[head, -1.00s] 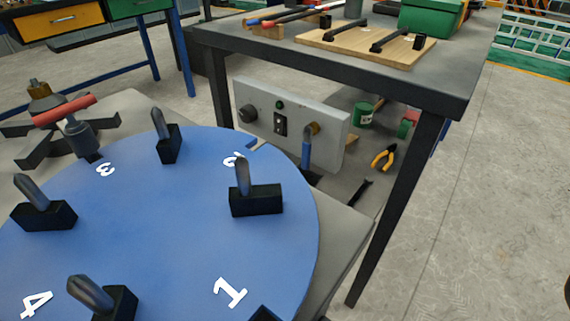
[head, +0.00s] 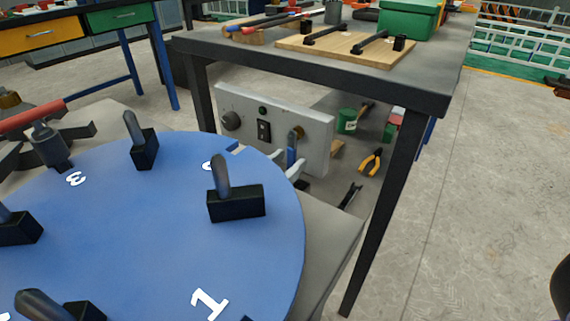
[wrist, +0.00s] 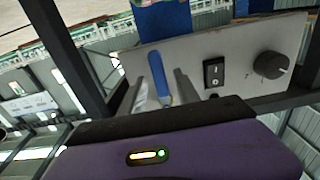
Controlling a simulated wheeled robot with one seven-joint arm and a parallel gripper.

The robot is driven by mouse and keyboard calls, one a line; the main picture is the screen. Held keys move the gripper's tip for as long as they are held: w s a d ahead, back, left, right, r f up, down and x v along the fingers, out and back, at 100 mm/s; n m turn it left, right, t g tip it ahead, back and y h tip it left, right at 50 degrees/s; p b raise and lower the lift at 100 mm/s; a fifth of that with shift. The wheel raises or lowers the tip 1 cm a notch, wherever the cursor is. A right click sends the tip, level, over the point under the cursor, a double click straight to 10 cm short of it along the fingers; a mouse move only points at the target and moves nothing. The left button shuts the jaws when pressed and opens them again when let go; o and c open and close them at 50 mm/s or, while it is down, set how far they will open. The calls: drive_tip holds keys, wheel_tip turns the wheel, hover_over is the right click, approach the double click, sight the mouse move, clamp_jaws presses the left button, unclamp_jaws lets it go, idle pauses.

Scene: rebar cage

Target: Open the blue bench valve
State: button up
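The blue bench valve (head: 291,149) is a blue lever on a brass fitting, on the right part of a light grey panel (head: 318,150) under the bench. In the head view the lever hangs about upright. My gripper (head: 287,158) is at the lever, its pale fingers partly hidden behind the blue disc. In the wrist view the blue lever (wrist: 160,78) lies between the two fingers of my gripper (wrist: 161,90). The fingers are apart, with a gap on each side of the lever. I cannot tell whether either finger touches it.
A black knob (head: 231,121) and a black switch (head: 264,131) sit left of the valve. A blue numbered disc (head: 120,235) with black pegged blocks stands in front. The dark bench (head: 330,75) spans above, with a leg (head: 385,210) at right. Pliers (head: 371,161) lie beyond.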

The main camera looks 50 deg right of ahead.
clamp_jaws()
idle(1.3)
